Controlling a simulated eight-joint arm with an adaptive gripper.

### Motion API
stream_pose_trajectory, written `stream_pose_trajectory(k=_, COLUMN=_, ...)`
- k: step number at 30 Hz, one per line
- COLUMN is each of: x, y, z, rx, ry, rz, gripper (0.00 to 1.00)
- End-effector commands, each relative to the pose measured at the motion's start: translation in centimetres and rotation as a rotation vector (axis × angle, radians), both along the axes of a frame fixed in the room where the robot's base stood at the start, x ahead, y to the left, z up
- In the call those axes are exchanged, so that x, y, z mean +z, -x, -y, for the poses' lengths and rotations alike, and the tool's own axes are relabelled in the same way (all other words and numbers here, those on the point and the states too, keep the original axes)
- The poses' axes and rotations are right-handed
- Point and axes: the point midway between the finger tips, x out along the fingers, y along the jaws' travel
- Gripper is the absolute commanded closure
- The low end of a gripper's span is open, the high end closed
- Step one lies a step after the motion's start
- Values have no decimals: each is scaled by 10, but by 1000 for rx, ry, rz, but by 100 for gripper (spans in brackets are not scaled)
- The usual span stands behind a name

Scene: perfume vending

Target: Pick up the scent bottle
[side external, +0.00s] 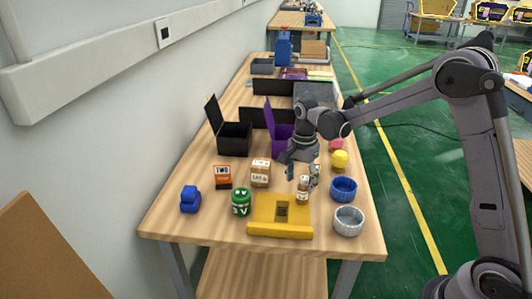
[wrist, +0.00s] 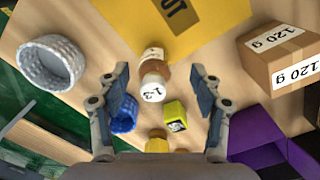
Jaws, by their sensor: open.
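The scent bottle appears to be the small amber bottle (side external: 302,191) with a pale label, upright on the wooden table just behind the yellow tray's right part. In the wrist view the bottle (wrist: 153,70) shows between the fingers, with a white marked top facing the camera. My gripper (side external: 303,174) is just above the bottle, pointing down. In the wrist view my gripper (wrist: 160,80) is open, with one finger on each side of the bottle and a visible gap to both. Nothing is held.
The yellow tray (side external: 264,228) lies in front. A cardboard box (side external: 261,172), green jar (side external: 241,202), orange-black box (side external: 222,176) and blue object (side external: 190,199) stand left. A blue bowl (side external: 343,189) and grey bowl (side external: 348,220) are right. An open purple box (side external: 280,140) stands behind.

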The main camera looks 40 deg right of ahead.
Motion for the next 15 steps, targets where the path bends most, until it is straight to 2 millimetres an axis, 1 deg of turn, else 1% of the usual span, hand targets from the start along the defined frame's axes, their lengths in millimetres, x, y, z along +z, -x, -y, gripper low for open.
stream_pose_trajectory(k=5, x=-11, y=1, z=2, rx=0, ry=0, rz=0, gripper=34)
stream_pose_trajectory(k=10, x=-34, y=5, z=9, rx=-1, ry=0, rz=1, gripper=34)
stream_pose_trajectory(k=15, x=-52, y=5, z=9, rx=0, ry=2, rz=2, gripper=34)
